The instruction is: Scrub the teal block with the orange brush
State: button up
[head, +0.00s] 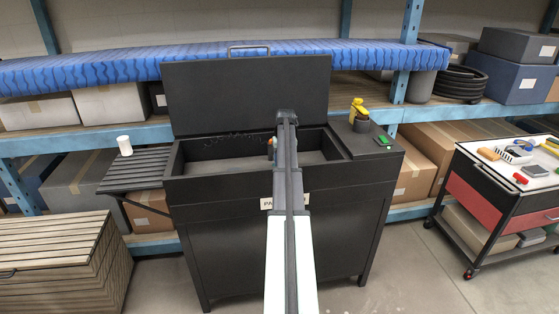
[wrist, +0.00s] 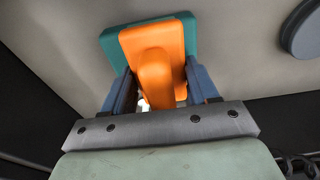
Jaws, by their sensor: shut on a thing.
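The orange brush (wrist: 152,45) is held between the two blue fingers of my gripper (wrist: 160,90) in the wrist view. The teal block (wrist: 109,45) lies directly beyond the brush, on the pale basin floor. The brush covers most of it, leaving the teal edges showing at the left, top and right. The brush appears against the block, but I cannot tell whether they touch. In the head view my gripper (head: 271,149) is down inside the basin of the black washer (head: 215,187), mostly hidden by my arm. The block cannot be made out there.
The washer's lid (head: 245,95) stands open behind the basin. A yellow item in a dark cup (head: 361,124) and a green item (head: 382,142) sit on its right ledge. A white cylinder (head: 124,145) stands on the left slatted shelf. A grey disc (wrist: 301,28) is at the right in the wrist view.

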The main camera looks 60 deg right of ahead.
jog(key=s+d, duration=0.3)
jog(key=shift+s+d, duration=0.2)
jog(key=shift+d, duration=0.05)
jog(key=shift+w+a, duration=2.95)
jog(key=shift+a, duration=0.05)
notch_tip(320, 180, up, 8)
jog(key=shift+d+r, duration=0.1)
